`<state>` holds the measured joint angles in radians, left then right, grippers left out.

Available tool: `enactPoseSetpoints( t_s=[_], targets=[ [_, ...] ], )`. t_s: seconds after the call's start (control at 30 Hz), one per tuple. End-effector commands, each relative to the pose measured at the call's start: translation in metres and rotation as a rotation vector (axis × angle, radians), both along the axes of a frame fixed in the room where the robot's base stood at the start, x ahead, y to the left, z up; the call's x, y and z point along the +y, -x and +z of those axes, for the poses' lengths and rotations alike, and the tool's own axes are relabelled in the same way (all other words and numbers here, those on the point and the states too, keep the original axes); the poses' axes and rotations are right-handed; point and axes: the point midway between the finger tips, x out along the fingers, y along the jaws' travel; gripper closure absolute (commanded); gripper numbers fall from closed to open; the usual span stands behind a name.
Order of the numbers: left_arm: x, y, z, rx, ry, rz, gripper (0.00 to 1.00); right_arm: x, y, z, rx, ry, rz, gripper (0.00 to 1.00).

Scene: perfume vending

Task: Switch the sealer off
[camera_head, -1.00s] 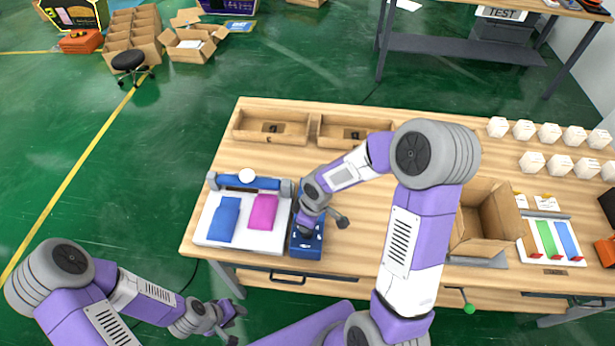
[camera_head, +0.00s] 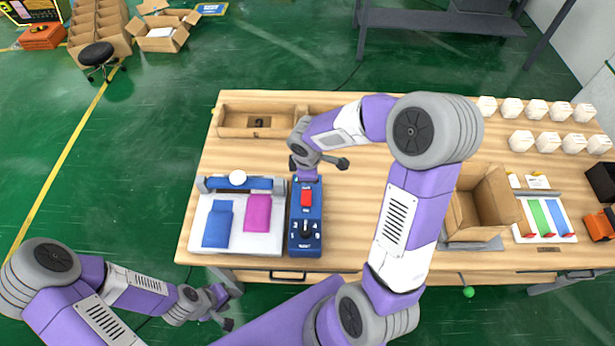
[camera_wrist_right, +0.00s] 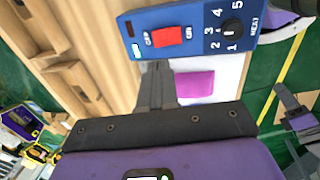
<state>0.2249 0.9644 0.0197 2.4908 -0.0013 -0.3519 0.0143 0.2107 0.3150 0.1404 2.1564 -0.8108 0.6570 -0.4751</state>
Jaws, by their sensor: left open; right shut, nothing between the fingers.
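The sealer's blue control box (camera_head: 306,246) stands on the table, with a red rocker switch (camera_head: 306,197) and a black dial (camera_head: 305,230). In the right wrist view the red switch (camera_wrist_right: 167,36) and the numbered dial (camera_wrist_right: 234,22) show clearly; I cannot tell which way the switch is tipped. My right gripper (camera_wrist_right: 157,66) is shut and empty, its tips just off the box's edge near the switch. In the head view its fingers are largely hidden by the wrist. My left gripper (camera_head: 226,308) is open and empty, low in front of the table.
The sealer's white bed (camera_head: 268,242) with a blue pouch (camera_head: 217,224) and a pink pouch (camera_head: 258,212) is left of the box. A cardboard tray (camera_head: 232,122) lies behind. An open carton (camera_head: 467,224) stands right, beyond my right arm. The table's middle is clear.

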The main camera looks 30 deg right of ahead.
Motion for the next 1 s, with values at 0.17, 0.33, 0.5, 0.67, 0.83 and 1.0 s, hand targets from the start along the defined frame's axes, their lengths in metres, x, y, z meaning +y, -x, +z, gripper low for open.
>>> enactPoseSetpoints(
  t_s=[0.17,0.33,0.5,0.67,0.83,1.0],
  targets=[
    [0.0,0.0,-0.01,0.0,0.0,0.0,0.57,-0.003,-0.005,-0.043,0.005,-0.001,0.0,1.0],
    [0.0,0.0,-0.018,0.0,0.0,0.0,0.57,-0.006,-0.009,-0.077,0.004,-0.001,0.0,1.0],
    [0.0,0.0,-0.022,0.0,0.0,0.0,0.57,-0.008,-0.013,-0.101,0.002,-0.001,0.0,1.0],
    [0.0,0.0,-0.023,0.0,0.0,0.0,0.57,-0.009,-0.015,-0.111,0.001,-0.001,-0.001,1.0],
    [0.0,0.0,-0.023,0.0,0.0,0.0,0.57,-0.009,-0.015,-0.112,0.0,0.0,-0.002,1.0],
    [0.0,0.0,-0.023,0.0,0.0,0.0,0.57,-0.009,-0.015,-0.112,0.0,0.0,-0.002,1.0]
  ],
)
